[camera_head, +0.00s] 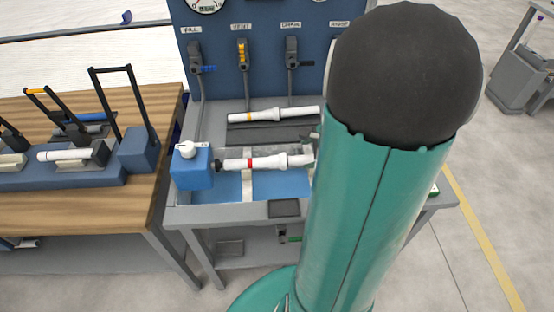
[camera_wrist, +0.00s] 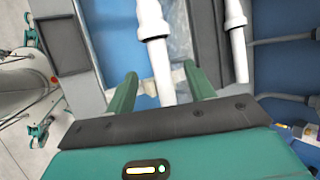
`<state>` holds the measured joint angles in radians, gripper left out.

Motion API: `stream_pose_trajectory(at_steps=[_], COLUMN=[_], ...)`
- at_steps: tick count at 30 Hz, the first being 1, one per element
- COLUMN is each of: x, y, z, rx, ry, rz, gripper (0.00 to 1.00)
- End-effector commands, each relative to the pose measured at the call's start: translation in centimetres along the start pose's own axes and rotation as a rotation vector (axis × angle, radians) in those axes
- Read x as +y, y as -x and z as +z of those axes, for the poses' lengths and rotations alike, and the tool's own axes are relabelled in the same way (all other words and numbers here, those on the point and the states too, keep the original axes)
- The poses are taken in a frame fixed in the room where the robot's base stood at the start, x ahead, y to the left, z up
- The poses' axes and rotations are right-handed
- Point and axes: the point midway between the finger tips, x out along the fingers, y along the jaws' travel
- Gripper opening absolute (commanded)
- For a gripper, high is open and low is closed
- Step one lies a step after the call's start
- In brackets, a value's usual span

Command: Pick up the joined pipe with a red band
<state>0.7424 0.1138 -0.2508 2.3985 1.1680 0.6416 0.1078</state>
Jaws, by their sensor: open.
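The joined white pipe with a red band (camera_head: 267,163) lies across the blue basin of the workbench in the head view, on light supports. Its right end is hidden behind my arm. In the wrist view a white pipe (camera_wrist: 153,20) over blue runs between the two green fingers of my gripper (camera_wrist: 160,70). It looks like the same pipe, but no red band shows there. The fingers are open, one on each side, with gaps to the pipe. My gripper is mostly hidden behind my arm in the head view.
A second white pipe with an orange band (camera_head: 274,114) lies behind, parallel; it appears at right in the wrist view (camera_wrist: 237,40). A blue block with a white knob (camera_head: 192,167) stands at the left end. A wooden table (camera_head: 90,207) with clamp fixtures adjoins left. A lever panel (camera_head: 265,70) rises behind.

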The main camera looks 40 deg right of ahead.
Motion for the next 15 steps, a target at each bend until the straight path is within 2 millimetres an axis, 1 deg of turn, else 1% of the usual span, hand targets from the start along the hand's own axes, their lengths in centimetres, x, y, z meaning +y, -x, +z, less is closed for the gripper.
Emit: stream_pose_trajectory(at_steps=[1, 3, 11, 15], x=[0.1, 0.1, 0.0, 0.4], y=[-1.0, -2.1, -4.3, -6.5], z=[0.1, 0.1, 0.5, 0.9], rx=[-0.002, -0.002, -0.003, -0.004], ry=[-0.001, 0.001, 0.005, 0.004], rz=[0.006, 0.005, 0.005, 0.007], gripper=[0.54, 0.54, 0.54, 0.54])
